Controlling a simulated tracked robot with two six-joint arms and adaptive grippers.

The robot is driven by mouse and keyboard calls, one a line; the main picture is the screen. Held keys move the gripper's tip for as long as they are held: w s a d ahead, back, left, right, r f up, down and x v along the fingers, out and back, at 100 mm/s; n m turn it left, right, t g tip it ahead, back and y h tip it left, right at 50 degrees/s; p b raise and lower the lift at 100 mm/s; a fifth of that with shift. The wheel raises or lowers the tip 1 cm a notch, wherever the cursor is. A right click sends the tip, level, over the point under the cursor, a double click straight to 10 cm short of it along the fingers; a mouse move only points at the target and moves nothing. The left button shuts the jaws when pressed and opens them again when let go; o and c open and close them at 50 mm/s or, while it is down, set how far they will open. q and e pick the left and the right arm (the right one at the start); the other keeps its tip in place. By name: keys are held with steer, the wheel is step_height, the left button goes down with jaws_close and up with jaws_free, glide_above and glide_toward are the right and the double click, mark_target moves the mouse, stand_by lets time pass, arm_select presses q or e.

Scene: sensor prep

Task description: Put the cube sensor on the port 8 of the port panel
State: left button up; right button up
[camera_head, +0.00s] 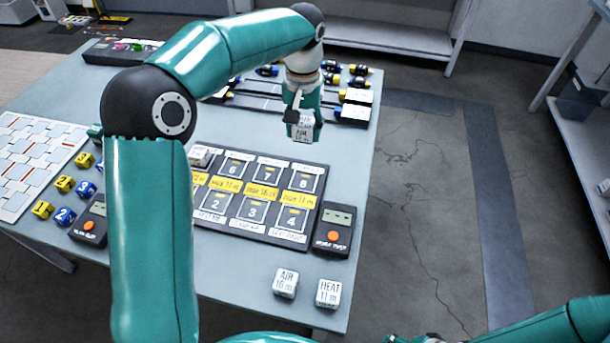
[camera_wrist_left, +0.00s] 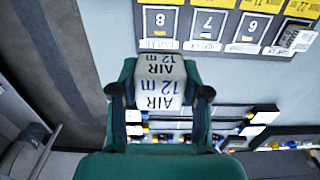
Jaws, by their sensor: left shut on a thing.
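My left gripper (camera_head: 301,118) is shut on a white cube sensor (camera_head: 303,132) marked AIR 12 m. It holds the cube above the table, behind the port panel's far edge in the head view. In the left wrist view, the cube (camera_wrist_left: 160,88) sits between the two fingers of the gripper (camera_wrist_left: 160,95). The dark port panel (camera_head: 250,228) lies on the table. Port 8 (camera_head: 304,181) is at its far right corner and looks empty; it also shows in the left wrist view (camera_wrist_left: 160,22), beyond the cube. Only a sliver of my right gripper (camera_head: 394,339) may show at the bottom edge.
A white cube (camera_head: 200,157) sits on the panel's far left port. Two more, AIR 16 m (camera_head: 285,283) and HEAT 11 m (camera_head: 328,293), stand at the front. Handheld testers (camera_head: 333,229) flank the panel. A rack with dark cylinders (camera_head: 355,95) lies behind.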

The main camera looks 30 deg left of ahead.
mark_target(303, 143)
arm_select(q)
step_height(303, 143, down, 16)
steer(key=shift+f, duration=0.15)
stand_by(0.3)
steer(key=shift+f, duration=0.2)
steer(key=o, duration=1.1)
steer(key=shift+r, duration=0.1)
steer(key=shift+o, duration=0.2)
steer(key=shift+r, duration=0.1)
step_height(303, 143, up, 12)
steer(key=shift+s, duration=0.1)
